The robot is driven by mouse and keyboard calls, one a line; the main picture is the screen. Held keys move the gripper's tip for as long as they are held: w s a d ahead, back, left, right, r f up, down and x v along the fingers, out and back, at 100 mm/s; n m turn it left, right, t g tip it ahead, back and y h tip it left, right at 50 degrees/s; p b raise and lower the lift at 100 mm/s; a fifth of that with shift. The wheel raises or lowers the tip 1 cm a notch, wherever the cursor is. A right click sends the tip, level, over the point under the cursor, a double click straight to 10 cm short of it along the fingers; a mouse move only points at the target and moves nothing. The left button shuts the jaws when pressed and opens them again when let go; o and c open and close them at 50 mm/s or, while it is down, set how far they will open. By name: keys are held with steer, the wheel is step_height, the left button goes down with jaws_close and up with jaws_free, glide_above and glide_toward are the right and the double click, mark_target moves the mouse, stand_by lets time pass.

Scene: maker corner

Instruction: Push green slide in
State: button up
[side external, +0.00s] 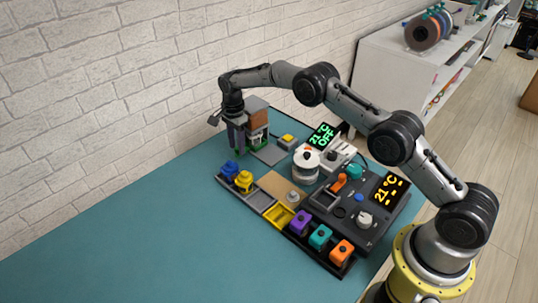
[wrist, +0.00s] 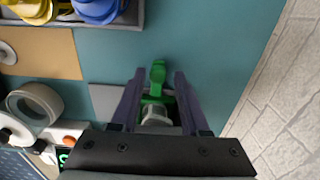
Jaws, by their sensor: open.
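The green slide (wrist: 158,74) shows in the wrist view as a green tab with a green crosspiece, above a pale round part (wrist: 156,115). My gripper (wrist: 159,75) is open, with one dark purple finger on each side of the green tab. I see a gap between the tab and each finger, and nothing is gripped. In the side view my gripper (side external: 238,150) points down at the far end of the table, beside a grey and brown unit (side external: 257,118) with green on its lower part. My fingers partly hide this unit, so how far the slide sticks out is unclear.
A tray with blue (side external: 229,169) and yellow (side external: 244,181) pieces lies nearer the camera. A white spool (side external: 306,163), a dark control panel (side external: 352,222) and purple, teal and orange blocks stand to the right. The teal table (side external: 130,255) is clear at the front left.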

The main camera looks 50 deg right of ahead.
steer(key=shift+r, duration=2.35)
steer(key=shift+r, duration=0.1)
